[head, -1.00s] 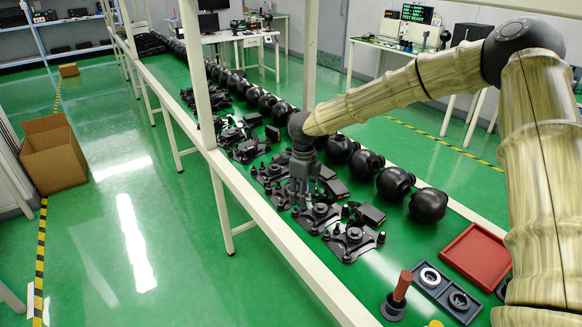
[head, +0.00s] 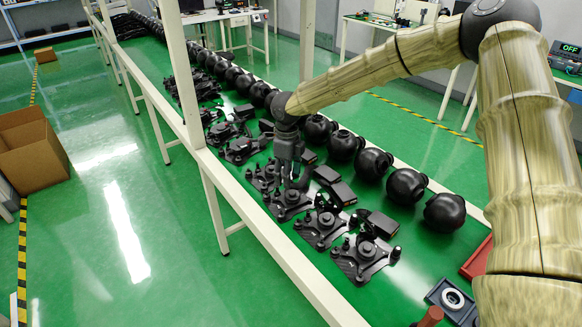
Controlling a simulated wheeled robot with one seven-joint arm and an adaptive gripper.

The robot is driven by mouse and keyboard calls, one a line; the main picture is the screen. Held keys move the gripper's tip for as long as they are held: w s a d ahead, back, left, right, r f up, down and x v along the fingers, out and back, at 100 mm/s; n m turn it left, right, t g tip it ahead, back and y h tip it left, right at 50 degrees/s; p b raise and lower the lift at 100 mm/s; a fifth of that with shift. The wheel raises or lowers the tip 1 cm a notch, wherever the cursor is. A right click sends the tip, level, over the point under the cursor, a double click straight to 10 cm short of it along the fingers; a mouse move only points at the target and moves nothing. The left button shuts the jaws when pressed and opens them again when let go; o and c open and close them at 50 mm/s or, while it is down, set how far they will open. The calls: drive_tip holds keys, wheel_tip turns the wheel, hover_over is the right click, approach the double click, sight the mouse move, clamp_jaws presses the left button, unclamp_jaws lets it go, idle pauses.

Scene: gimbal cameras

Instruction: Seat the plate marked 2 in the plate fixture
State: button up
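Several black plates with raised hubs and posts lie in a row on the green bench (head: 392,290): a front one (head: 365,258), a middle one (head: 324,228) and a farther one (head: 287,202). No number is legible on any of them, so I cannot tell which is marked 2. My gripper (head: 294,186) points down at the farther plate, its fingers close over or in front of it. Whether they touch it, or are open or shut, is too small to tell. I cannot identify the plate fixture for sure.
A row of black round housings (head: 374,163) runs along the bench's right side. Black boxy parts (head: 334,187) sit between them and the plates. A dark tray with rings (head: 451,300) and a red tray (head: 475,261) are partly visible at the lower right. A white upright (head: 186,75) stands at the bench's left edge.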

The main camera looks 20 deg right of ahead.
sight(294, 193)
drive_tip(key=shift+s+d+f, duration=0.25)
drive_tip(key=shift+s+d, duration=0.05)
drive_tip(key=f, duration=0.2)
drive_tip(key=f+p, duration=0.1)
drive_tip(key=f, duration=0.1)
drive_tip(key=d+f, duration=0.1)
drive_tip(key=f, duration=0.2)
drive_tip(key=shift+s+d, duration=0.1)
drive_tip(key=shift+s, duration=0.05)
drive_tip(key=shift+f+p, duration=0.35)
drive_tip(key=shift+f, duration=0.8)
drive_tip(key=c, duration=1)
drive_tip(key=shift+o, duration=0.2)
drive_tip(key=shift+r, duration=0.1)
drive_tip(key=shift+r, duration=0.1)
drive_tip(key=shift+r+p, duration=3.1)
drive_tip(key=shift+r, duration=1.05)
